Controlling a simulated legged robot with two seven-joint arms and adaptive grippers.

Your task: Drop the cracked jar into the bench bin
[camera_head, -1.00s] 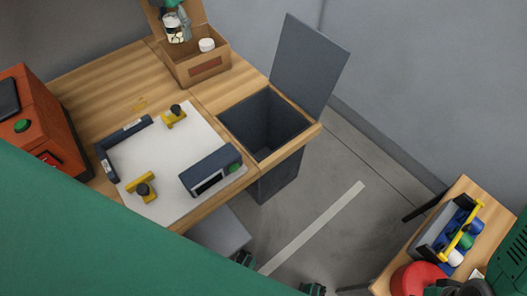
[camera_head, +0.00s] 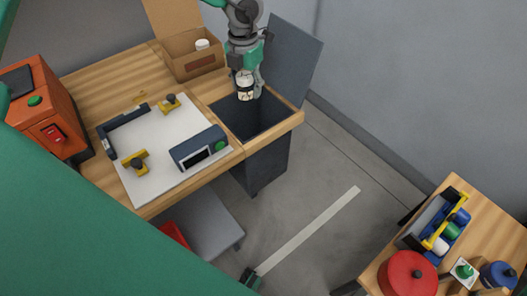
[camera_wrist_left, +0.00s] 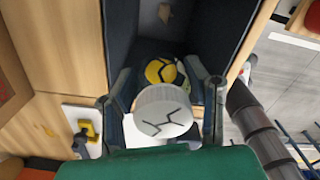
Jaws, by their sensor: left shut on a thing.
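The cracked jar (camera_head: 246,87) is small and white with dark crack lines. My left gripper (camera_head: 247,92) is shut on it and holds it over the back part of the bench bin (camera_head: 230,122). The bin is dark grey, set into the bench's right end, with its lid standing up behind. In the left wrist view, the jar's white cracked top (camera_wrist_left: 162,112) is between the fingers of the left gripper (camera_wrist_left: 163,100). Beyond it, inside the bin (camera_wrist_left: 215,35), lies a yellow round thing (camera_wrist_left: 160,70) with a dark crack line. My right gripper is not in view.
An open cardboard box (camera_head: 195,62) with a white item inside stands left of the bin. A white mat (camera_head: 165,150) with yellow clamps and a dark device (camera_head: 198,148) lies on the bench. An orange machine (camera_head: 48,105) stands far left. A side table (camera_head: 455,195) is at lower right.

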